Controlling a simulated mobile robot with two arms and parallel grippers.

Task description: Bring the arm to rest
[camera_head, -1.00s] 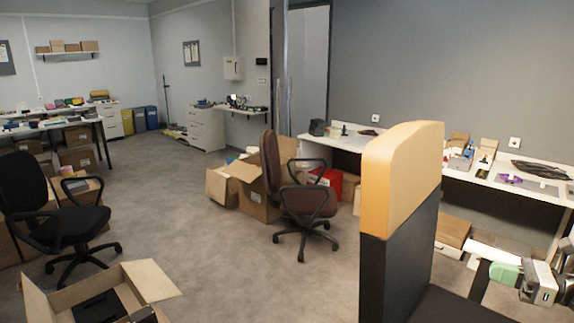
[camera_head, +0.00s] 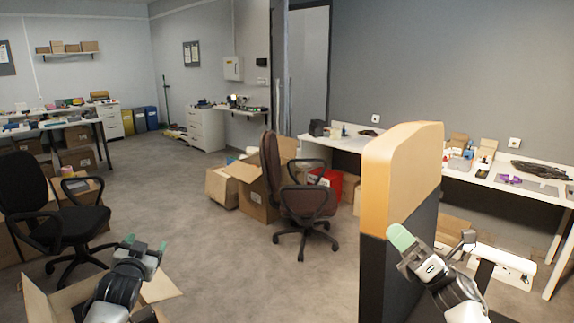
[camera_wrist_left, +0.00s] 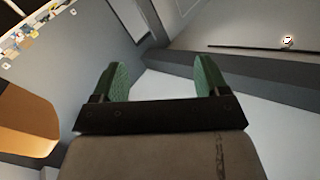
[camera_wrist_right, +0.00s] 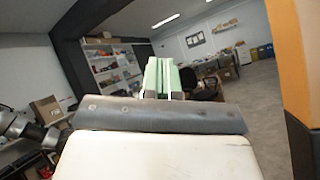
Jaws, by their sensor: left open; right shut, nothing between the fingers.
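My left gripper (camera_head: 145,243) is at the lower left of the head view, in front of the open carton on the floor. In the left wrist view its two green fingers (camera_wrist_left: 163,80) stand well apart with nothing between them. My right gripper (camera_head: 401,238) is at the lower right of the head view, beside the black and tan column. In the right wrist view its green fingers (camera_wrist_right: 162,77) are together and hold nothing. Both grippers appear raised in the air.
The black and tan column (camera_head: 403,175) is close to my right gripper. An open carton (camera_head: 38,303) is behind my left gripper. A black office chair (camera_head: 65,225) is at left, a brown one (camera_head: 305,200) mid-room. A white bench (camera_head: 470,175) runs along the right wall. Grey floor (camera_head: 230,260) is clear between.

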